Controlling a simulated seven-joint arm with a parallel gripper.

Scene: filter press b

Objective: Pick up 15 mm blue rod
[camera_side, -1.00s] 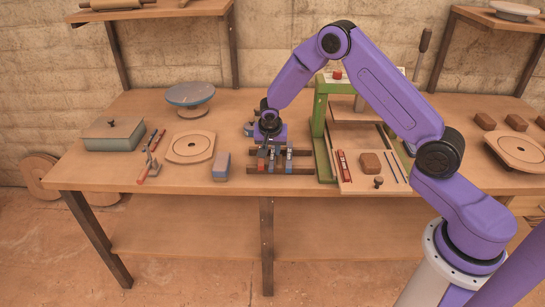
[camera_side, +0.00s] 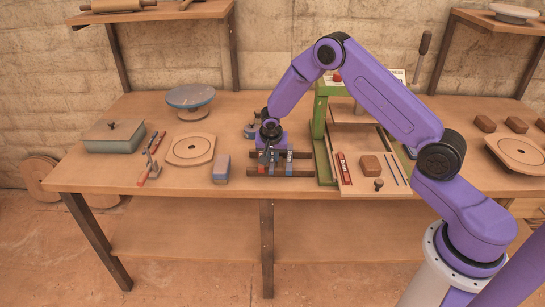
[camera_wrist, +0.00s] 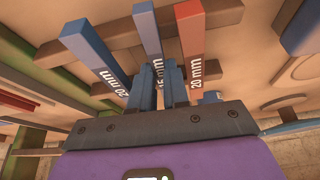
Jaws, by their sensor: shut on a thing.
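The 15 mm blue rod (camera_wrist: 149,32) lies in the middle of the wrist view, its label partly hidden between my fingers. My gripper (camera_wrist: 160,84) is shut on this rod, one finger on each side. In the side view my gripper (camera_side: 269,154) is down at the dark wooden rack (camera_side: 301,155), and the rod there is largely hidden. A wider blue rod marked 20 mm (camera_wrist: 92,50) is on the left in the wrist view. A red rod marked 20 mm (camera_wrist: 190,30) is close on the right.
The rods rest across the rack's bars. A blue-grey block (camera_side: 221,167) stands left of the rack. The green press frame (camera_side: 321,140) rises close on the right. A round plate on a square board (camera_side: 191,148) lies further left. The air above the rack is clear apart from my arm.

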